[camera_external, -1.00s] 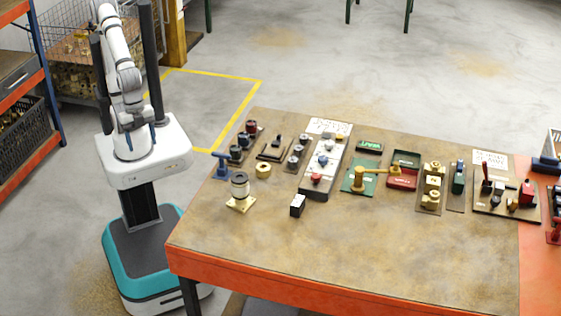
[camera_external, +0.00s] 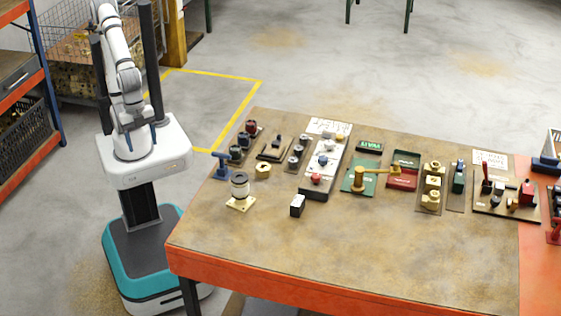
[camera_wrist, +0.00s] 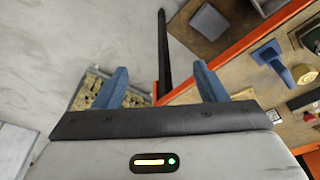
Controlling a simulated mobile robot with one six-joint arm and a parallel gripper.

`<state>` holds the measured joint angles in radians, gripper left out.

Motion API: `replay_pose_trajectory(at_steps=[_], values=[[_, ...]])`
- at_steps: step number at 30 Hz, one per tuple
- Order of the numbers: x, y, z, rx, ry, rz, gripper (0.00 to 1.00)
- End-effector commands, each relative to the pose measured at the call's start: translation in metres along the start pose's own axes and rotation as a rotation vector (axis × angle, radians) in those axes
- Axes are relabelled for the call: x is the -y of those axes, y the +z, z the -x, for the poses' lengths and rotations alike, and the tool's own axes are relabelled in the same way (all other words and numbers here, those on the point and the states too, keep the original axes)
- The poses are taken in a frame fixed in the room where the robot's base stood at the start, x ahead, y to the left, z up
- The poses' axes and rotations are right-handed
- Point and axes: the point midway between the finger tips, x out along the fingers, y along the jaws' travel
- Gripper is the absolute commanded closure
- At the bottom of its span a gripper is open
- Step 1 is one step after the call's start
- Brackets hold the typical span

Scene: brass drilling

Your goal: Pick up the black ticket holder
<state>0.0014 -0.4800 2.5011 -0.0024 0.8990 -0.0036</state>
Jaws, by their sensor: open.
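The small black block with a pale top, which looks like the black ticket holder (camera_external: 297,205), stands alone on the near part of the brown workbench (camera_external: 330,250) in the external view. I cannot make it out for sure in the wrist view. My gripper (camera_external: 141,141) is folded in close above my white base, left of the bench and well away from the holder. In the wrist view my gripper (camera_wrist: 160,82) shows two blue fingers spread apart with nothing between them.
A brass-and-dark cylinder on a plate (camera_external: 240,190), a brass ring (camera_external: 263,171) and a blue stand (camera_external: 222,166) are left of the holder. A long panel with knobs (camera_external: 322,165) lies behind it. The bench front is clear. Shelving (camera_external: 25,100) stands far left.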

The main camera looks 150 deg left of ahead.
Motion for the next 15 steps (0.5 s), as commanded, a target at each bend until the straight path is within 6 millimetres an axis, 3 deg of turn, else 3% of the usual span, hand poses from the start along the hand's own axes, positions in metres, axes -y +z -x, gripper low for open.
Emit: replay_pose_trajectory(at_steps=[5, 12, 15], values=[[0.000, 0.000, 0.000, 0.000, 0.000, 0.000, 0.20], [0.000, -0.002, 0.001, 0.001, 0.000, 0.002, 0.20], [0.004, -0.015, 0.006, 0.006, -0.003, 0.018, 0.20]])
